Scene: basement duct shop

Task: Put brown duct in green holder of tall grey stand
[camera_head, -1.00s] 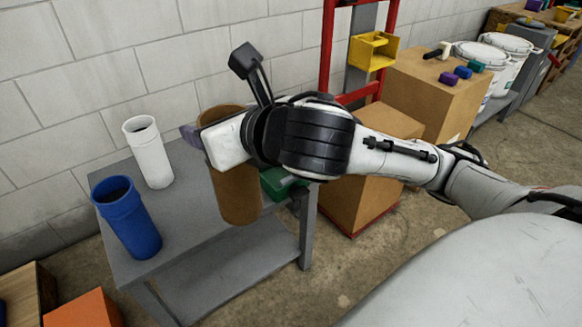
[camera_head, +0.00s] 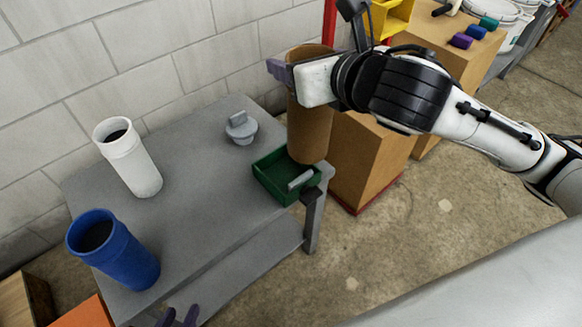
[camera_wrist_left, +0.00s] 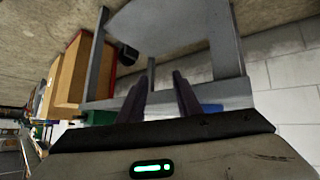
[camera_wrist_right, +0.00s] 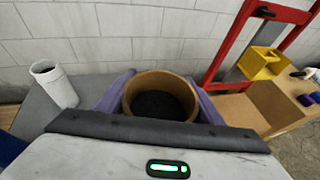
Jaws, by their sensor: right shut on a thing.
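The brown duct (camera_head: 308,130) is upright in my right gripper (camera_head: 290,72), which is shut on its upper part. The right wrist view shows the purple fingers on both sides of the duct's open top (camera_wrist_right: 160,97). The green holder (camera_head: 262,178) is a shallow open box at the right corner of the grey table. The duct's lower end overlaps the holder's back right side in the head view; I cannot tell the gap. My left gripper (camera_head: 178,317) is low at the table's front; its fingers stand apart and empty in the left wrist view (camera_wrist_left: 160,90).
The grey table (camera_head: 195,205) also holds a white duct (camera_head: 130,160), a blue duct (camera_head: 115,252) and a grey lidded part (camera_head: 240,128). Cardboard boxes (camera_head: 365,165) stand to the right. A yellow holder (camera_wrist_right: 260,62) hangs by a red frame (camera_wrist_right: 235,45).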

